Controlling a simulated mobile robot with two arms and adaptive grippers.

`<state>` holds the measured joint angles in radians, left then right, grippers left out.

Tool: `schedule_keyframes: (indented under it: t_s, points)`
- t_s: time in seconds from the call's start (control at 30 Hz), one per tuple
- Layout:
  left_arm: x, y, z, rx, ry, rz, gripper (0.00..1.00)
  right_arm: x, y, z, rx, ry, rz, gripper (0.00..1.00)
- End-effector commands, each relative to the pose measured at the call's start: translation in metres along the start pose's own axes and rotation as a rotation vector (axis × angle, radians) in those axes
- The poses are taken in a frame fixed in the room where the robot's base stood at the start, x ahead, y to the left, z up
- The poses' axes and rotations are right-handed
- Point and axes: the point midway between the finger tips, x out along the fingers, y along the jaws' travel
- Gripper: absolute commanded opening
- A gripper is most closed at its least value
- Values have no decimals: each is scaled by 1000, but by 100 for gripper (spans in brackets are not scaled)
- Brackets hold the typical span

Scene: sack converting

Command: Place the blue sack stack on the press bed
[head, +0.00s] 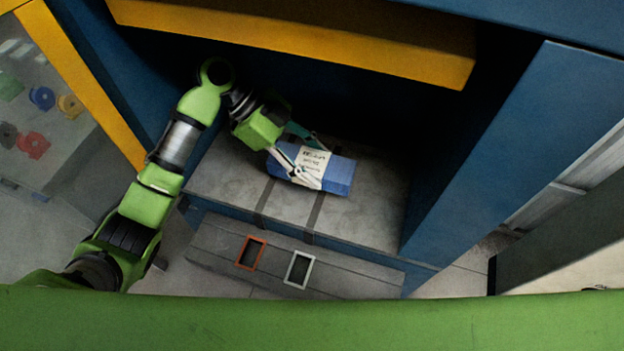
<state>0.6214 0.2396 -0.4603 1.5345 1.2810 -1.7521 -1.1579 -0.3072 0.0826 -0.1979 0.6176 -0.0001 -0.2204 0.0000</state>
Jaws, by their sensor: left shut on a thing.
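The blue sack stack (341,174) has a white printed label and shows in the middle of the head view. My left gripper (308,168) is shut on it, with fingers across the stack near its label. The stack is over the grey press bed (365,215), inside the blue press frame. I cannot tell whether its underside touches the bed or hangs just above it. My left arm reaches in from the left. My right gripper is not in view.
A yellow beam (300,40) crosses above the bed. Blue press walls (520,150) stand at the right. A grey step (215,250) with an orange frame (250,253) and a white frame (299,269) lies in front. A panel with coloured round parts (42,98) is at the left.

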Motion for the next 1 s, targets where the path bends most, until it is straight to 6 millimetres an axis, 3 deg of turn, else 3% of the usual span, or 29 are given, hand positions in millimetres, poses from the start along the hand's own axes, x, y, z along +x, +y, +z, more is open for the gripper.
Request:
schedule_keyframes:
  t_s: [0.03,0.13,0.43,0.8,0.83,0.9,1.0]
  points:
    - [10,0,9,1,2,-1,12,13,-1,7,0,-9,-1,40]
    - [13,-1,13,2,1,-2,12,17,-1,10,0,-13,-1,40]
    - [36,-1,36,0,1,-3,12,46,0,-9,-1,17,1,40]
    - [37,-1,38,0,0,-2,12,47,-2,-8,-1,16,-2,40]
    - [38,0,39,-1,-1,-2,47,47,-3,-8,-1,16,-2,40]
    - [37,0,38,-1,-1,-2,61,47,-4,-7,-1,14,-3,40]
    - [37,0,38,-1,-1,-2,61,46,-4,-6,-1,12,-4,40]
